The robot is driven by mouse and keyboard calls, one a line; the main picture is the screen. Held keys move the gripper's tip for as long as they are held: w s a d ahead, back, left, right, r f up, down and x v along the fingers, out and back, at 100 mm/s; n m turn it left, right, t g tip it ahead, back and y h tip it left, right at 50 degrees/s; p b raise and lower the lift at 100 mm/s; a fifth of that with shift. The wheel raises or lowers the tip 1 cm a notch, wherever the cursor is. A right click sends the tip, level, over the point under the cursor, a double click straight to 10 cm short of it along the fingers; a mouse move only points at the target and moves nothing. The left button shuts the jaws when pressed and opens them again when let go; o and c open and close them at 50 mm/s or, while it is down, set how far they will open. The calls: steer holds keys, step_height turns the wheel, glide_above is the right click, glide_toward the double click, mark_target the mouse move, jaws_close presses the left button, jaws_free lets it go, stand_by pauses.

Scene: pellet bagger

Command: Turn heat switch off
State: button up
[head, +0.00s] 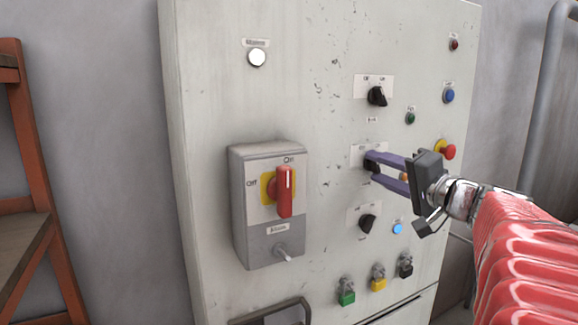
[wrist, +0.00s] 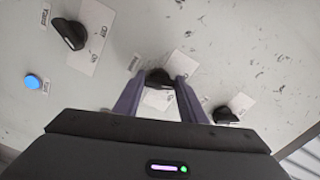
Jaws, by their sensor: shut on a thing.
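Three black rotary switches with white Off/On plates sit in a column on the grey cabinet front. The labels are too small to tell which is the heat switch. My gripper (head: 374,168) reaches in from the right with its purple fingers around the middle black switch (head: 369,163). In the wrist view that switch (wrist: 158,77) sits between the fingertips, and my gripper (wrist: 160,82) is shut on it. The fingers partly hide the switch and its plate, so its setting is hard to read. The upper switch (head: 377,96) and lower switch (head: 368,222) stand clear of the fingers.
A red main switch (head: 285,190) on a grey box (head: 270,235) juts out at the left. A red emergency button (head: 447,151) is close beside my wrist. A lit blue lamp (head: 398,228) and colored connectors (head: 378,278) are below. An orange rack (head: 35,150) stands far left.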

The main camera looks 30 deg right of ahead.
steer(key=shift+f+n, duration=0.35)
steer(key=shift+n, duration=0.45)
steer(key=o, duration=0.7)
steer(key=shift+c, duration=0.2)
steer(key=o, duration=0.4)
steer(key=shift+r, duration=0.15)
steer(key=s, duration=1.3)
steer(key=shift+s+d, duration=0.25)
steer(key=shift+s, duration=0.15)
